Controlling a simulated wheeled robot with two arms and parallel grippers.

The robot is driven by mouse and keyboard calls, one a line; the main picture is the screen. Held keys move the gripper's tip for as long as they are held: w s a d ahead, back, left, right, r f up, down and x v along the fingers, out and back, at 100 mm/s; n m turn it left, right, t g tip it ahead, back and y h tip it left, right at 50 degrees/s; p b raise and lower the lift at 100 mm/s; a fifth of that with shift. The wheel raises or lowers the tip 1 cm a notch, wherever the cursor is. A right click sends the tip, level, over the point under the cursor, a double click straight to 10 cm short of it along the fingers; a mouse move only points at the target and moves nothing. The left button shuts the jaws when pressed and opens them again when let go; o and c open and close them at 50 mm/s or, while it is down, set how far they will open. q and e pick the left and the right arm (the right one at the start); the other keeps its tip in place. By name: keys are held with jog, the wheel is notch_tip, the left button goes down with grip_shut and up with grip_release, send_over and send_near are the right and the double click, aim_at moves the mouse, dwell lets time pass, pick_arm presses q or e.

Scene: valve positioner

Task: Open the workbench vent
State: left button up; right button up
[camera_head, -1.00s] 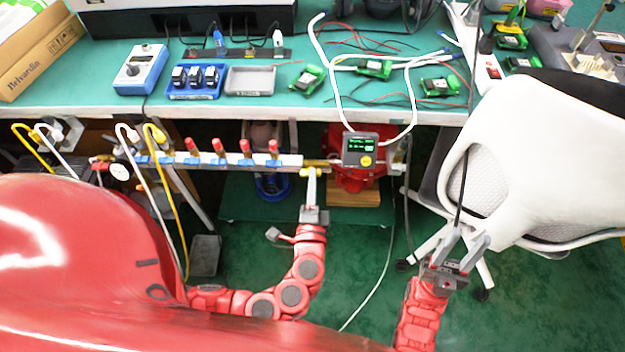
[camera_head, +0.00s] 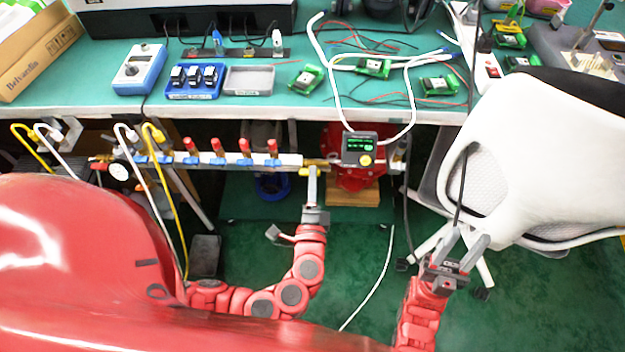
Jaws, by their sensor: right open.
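Below the workbench edge, a manifold pipe (camera_head: 225,160) runs left to right with several red-handled blue valves (camera_head: 218,150). At its right end is a small yellow valve handle (camera_head: 304,171), next to a grey positioner box (camera_head: 359,149) with a green display and yellow knob. My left gripper (camera_head: 312,175) points up at the yellow handle, its fingertips at or touching it. Its fingers line up in this view, so whether they are closed on it cannot be told. My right gripper (camera_head: 466,235) is open and empty in front of the white chair, away from the pipe.
The green workbench (camera_head: 290,108) above carries a blue controller, trays, green circuit boards and cables. The white chair (camera_head: 520,150) fills the right side. Yellow and white hoses (camera_head: 165,185) hang at left. Green floor is open between my arms, crossed by a white cable (camera_head: 378,280).

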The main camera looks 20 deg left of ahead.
pick_arm(q)
jog(key=b+v, duration=0.3)
jog(key=v, duration=1.4)
jog(key=shift+s, duration=0.25)
jog(key=shift+r, duration=0.1)
dwell(0.5)
